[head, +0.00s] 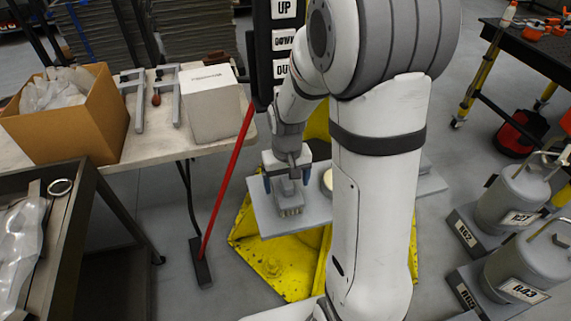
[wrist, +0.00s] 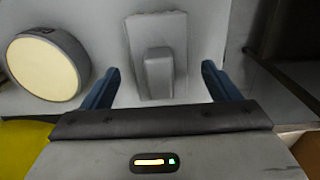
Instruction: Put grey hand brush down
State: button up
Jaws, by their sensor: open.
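The grey hand brush (head: 289,198) is on a light grey shelf (head: 268,222) fixed by the yellow base, bristles toward the front in the head view. In the wrist view the brush (wrist: 157,68) lies between my two blue fingers, with a clear gap on each side. My gripper (head: 287,182) is open around the brush's handle end and is not holding it. The open fingers also show in the wrist view (wrist: 163,85). My arm hides part of the shelf in the head view.
A round cream-faced grey item (wrist: 44,66) stands on the shelf beside the brush. A red-handled broom (head: 222,180) leans left of the shelf. A table (head: 150,150) holds a cardboard box (head: 75,130) and a white box (head: 211,104). Grey canisters (head: 512,195) stand at right.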

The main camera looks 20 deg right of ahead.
notch_tip(320, 180, up, 8)
jog(key=shift+r, duration=0.25)
jog(key=s+r+t, duration=0.1)
jog(key=s+r, duration=0.2)
jog(key=s, duration=0.4)
jog(key=s+r+t, duration=0.2)
jog(key=s+r, duration=0.2)
jog(key=s, duration=0.3)
jog(key=shift+s, duration=0.1)
jog(key=shift+c, duration=0.4)
dwell(0.4)
